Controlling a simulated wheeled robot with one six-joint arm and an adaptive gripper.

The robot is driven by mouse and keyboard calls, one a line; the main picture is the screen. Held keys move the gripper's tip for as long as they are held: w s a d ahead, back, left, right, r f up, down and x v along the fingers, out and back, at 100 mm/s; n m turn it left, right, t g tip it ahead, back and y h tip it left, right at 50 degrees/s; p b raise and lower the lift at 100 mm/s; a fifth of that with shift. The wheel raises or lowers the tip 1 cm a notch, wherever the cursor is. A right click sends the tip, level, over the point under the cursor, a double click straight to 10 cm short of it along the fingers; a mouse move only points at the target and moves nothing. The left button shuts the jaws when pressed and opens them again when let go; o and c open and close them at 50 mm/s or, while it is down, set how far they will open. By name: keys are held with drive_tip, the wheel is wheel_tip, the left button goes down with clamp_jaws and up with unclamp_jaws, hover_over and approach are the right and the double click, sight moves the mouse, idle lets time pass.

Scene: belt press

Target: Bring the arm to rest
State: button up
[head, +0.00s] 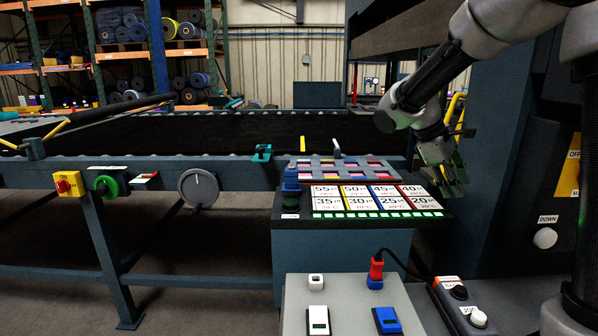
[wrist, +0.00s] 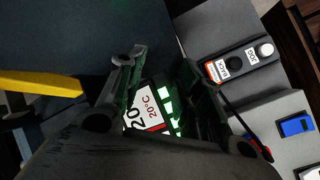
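My arm reaches in from the upper right of the head view, bent downward. My gripper (head: 453,184) points down beside the right end of the lit control panel (head: 368,200). In the wrist view my gripper (wrist: 163,62) has its two fingers apart with nothing held between them. The white 20°C label (wrist: 146,110) and lit green squares show beyond the gap. I cannot tell the exact height of the fingertips over the panel's edge.
The dark press body stands close to the right, with a DOWN button (head: 545,238). A button box (head: 463,305) and a grey stand (head: 350,300) with switches are in front. The conveyor belt (head: 200,135) runs across the back left. A yellow bar (wrist: 40,84) shows at the wrist view's left.

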drive_tip(key=s+a+r+m+t+y, duration=0.1)
drive_tip(key=s+m+t+y, duration=0.3)
drive_tip(key=s, duration=2)
drive_tip(key=m+y, duration=0.2)
drive_tip(key=m, duration=0.3)
drive_tip(key=shift+a+r+t+y, duration=0.15)
drive_tip(key=shift+r+t+y, duration=0.15)
